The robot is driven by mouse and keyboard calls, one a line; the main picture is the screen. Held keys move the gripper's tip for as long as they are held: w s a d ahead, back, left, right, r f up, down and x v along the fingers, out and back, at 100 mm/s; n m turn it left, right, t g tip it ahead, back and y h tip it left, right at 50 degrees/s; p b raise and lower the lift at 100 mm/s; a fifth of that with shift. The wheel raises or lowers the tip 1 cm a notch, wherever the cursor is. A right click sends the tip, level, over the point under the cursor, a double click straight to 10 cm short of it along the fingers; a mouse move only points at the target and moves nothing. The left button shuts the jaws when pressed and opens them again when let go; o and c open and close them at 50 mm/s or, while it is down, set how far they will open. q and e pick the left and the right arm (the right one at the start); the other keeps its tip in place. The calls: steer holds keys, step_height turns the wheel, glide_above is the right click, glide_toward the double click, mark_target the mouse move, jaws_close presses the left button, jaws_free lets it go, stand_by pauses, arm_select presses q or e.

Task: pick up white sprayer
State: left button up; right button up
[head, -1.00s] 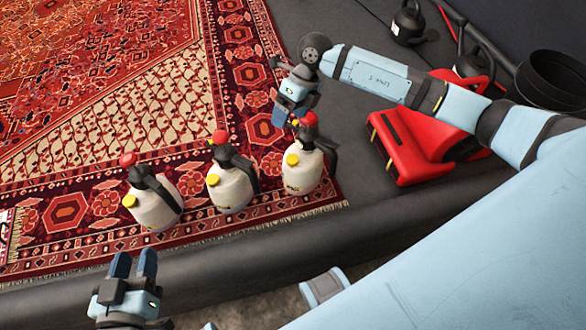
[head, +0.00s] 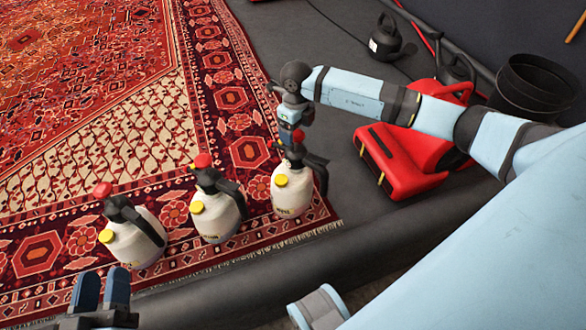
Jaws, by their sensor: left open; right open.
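Three white sprayers with black handles, red tops and yellow caps stand in a row on the rug's near border: a left one (head: 137,243), a middle one (head: 216,217) and a right one (head: 290,191). My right gripper (head: 291,122) is open, pointing down just behind and above the right sprayer's red top. Its fingertips are partly hidden by that sprayer's head, and I cannot tell whether they touch it. My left gripper (head: 101,290) is open and empty at the bottom left, in front of the left sprayer.
The patterned rug (head: 90,125) covers the left. A red machine (head: 405,160) lies under my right arm. A black kettle (head: 386,38) and a black bucket (head: 537,85) stand at the back right. A dark raised edge (head: 240,285) runs along the front.

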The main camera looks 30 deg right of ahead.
mark_target(297, 133)
step_height(297, 133, down, 4)
steer(key=shift+d+f+b, duration=0.1)
steer(key=shift+d+b, duration=0.05)
steer(key=shift+b, duration=0.65)
steer(key=shift+f, duration=0.4)
arm_select(q)
steer(key=shift+s+d+r+h, duration=0.1)
steer(key=shift+d+r+h, duration=0.25)
steer(key=shift+r+h, duration=0.2)
arm_select(e)
steer(key=shift+r, duration=0.1)
steer(key=shift+c, duration=0.5)
